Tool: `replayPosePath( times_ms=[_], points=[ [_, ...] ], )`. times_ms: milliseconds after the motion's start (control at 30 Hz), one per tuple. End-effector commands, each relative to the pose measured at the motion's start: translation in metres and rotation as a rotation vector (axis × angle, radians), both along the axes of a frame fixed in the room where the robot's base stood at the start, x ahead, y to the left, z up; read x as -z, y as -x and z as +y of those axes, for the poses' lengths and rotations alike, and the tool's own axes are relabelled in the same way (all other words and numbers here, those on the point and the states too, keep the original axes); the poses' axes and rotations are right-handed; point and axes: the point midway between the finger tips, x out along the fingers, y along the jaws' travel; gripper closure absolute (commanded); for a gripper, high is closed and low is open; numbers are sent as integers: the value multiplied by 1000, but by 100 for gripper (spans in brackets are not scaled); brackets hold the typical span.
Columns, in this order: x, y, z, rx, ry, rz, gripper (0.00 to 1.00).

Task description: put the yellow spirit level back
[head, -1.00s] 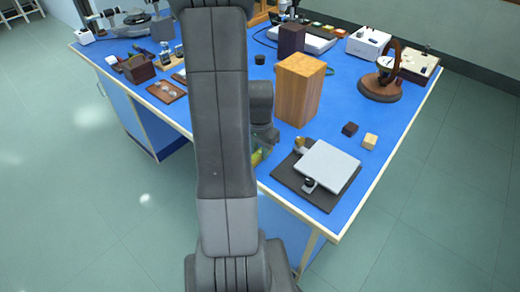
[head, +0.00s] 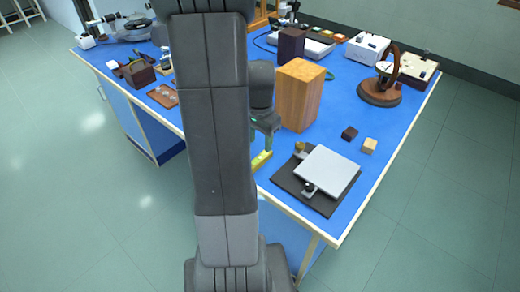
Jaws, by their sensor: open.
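The yellow spirit level (head: 261,160) lies on the blue bench (head: 350,215) by its front edge, just left of the dark mat with the grey plate. Its left part is hidden behind my arm. My gripper (head: 267,147) points down at the level's far side, close to it. It is open, but my arm covers part of it. I cannot tell whether the fingers touch the level.
A lab jack with a grey plate (head: 327,171) stands on a dark mat (head: 288,180). A tall wooden block (head: 298,95) stands close behind my gripper. A dark cube (head: 349,133) and a pale cube (head: 370,146) lie to the right. Bare bench lies along the right edge.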

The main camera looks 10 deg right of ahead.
Motion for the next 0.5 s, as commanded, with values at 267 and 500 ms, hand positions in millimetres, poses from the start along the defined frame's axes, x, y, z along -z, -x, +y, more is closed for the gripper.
replayPosePath(
  times_ms=[267,500],
  points=[
    [-44,0,0,0,0,-1,53],
    [-52,0,0,0,0,0,53]
  ],
)
